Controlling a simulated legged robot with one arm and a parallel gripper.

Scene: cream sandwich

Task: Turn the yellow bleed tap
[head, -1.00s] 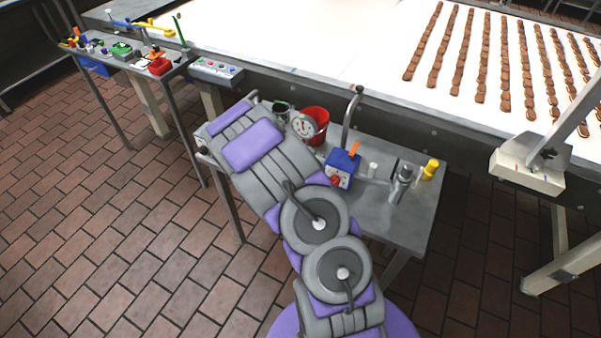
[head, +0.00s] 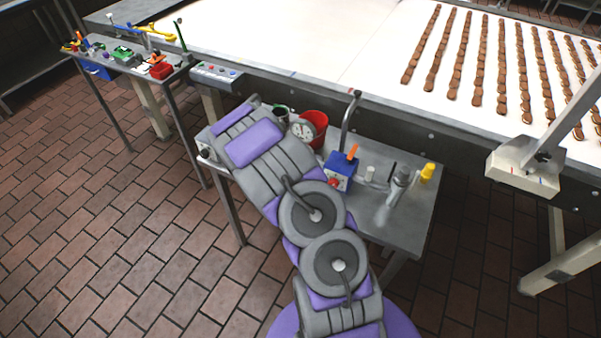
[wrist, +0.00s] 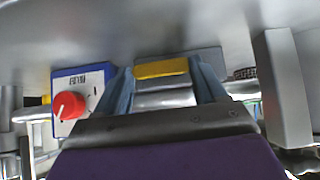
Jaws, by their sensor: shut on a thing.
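In the wrist view, the yellow bleed tap (wrist: 160,69) shows as a flat yellow bar between the two grey-blue fingers of my gripper (wrist: 163,80). My gripper is shut on it. A silver part sits just below the yellow bar. In the head view, my purple and grey arm reaches over the left part of the metal side table, and it hides the fingers and the held tap. A different-looking yellow-topped fitting (head: 427,172) stands at the table's right end, away from my arm.
A blue box (head: 338,172) with a red knob and orange lever stands on the side table (head: 410,225); it also shows in the wrist view (wrist: 85,82). A round gauge (head: 303,131) and red bucket (head: 316,120) stand close beside my arm. A conveyor (head: 300,45) runs behind.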

